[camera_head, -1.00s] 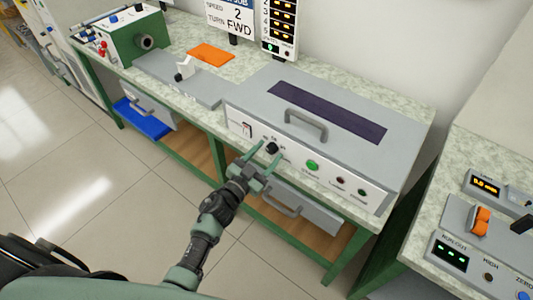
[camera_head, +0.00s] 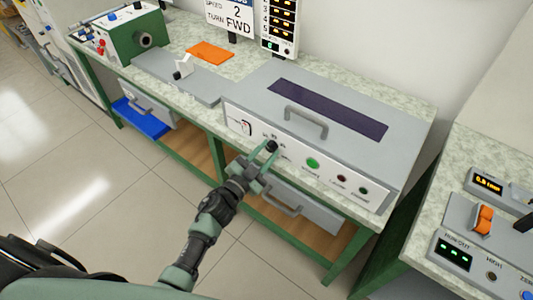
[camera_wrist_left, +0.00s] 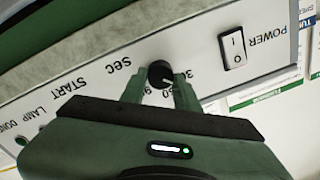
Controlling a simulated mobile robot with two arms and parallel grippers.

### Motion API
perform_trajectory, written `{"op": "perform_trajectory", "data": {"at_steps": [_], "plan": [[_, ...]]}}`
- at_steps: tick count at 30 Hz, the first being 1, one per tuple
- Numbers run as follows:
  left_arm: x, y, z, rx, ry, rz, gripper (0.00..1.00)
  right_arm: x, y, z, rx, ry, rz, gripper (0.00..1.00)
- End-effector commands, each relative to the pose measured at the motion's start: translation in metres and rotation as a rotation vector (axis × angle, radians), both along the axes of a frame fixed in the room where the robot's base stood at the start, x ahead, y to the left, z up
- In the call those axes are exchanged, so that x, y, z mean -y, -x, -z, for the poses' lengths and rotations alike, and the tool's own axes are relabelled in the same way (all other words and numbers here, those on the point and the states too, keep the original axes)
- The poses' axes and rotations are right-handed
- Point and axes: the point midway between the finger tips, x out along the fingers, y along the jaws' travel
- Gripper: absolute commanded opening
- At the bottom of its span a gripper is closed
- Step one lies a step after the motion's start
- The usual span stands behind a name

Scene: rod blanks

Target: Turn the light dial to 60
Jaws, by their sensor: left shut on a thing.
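The light dial (camera_head: 271,146) is a small black knob on the front panel of the grey box (camera_head: 355,178). In the left wrist view the dial (camera_wrist_left: 160,74) shows a pale pointer mark towards the lower right. Printed numbers around it are partly hidden by my fingers, so the exact setting is hard to read. My left gripper (camera_head: 264,156) is shut on the dial, one finger on each side of it. The left gripper (camera_wrist_left: 160,85) also shows from behind in the wrist view. My right gripper is not in view.
A power switch (camera_wrist_left: 233,47) sits beside the dial. A green button (camera_head: 312,163) and two small lamps are further right on the panel. The lid has a handle (camera_head: 306,119). A drawer handle (camera_head: 283,208) is below. Another bench with instruments (camera_head: 460,250) stands at the right.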

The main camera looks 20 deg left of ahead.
Motion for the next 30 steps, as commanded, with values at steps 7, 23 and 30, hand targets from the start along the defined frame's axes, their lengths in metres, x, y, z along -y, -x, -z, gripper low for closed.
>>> {"op": "perform_trajectory", "data": {"at_steps": [7,23,30], "plan": [[0.0,0.001,0.005,0.079,-0.224,0.001,0.0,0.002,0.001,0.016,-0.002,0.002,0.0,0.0],[0.0,0.001,0.006,0.217,-0.607,0.001,0.0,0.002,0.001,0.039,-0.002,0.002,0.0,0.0],[0.001,0.001,0.005,0.246,-0.686,0.001,0.0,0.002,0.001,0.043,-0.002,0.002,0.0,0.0]]}}
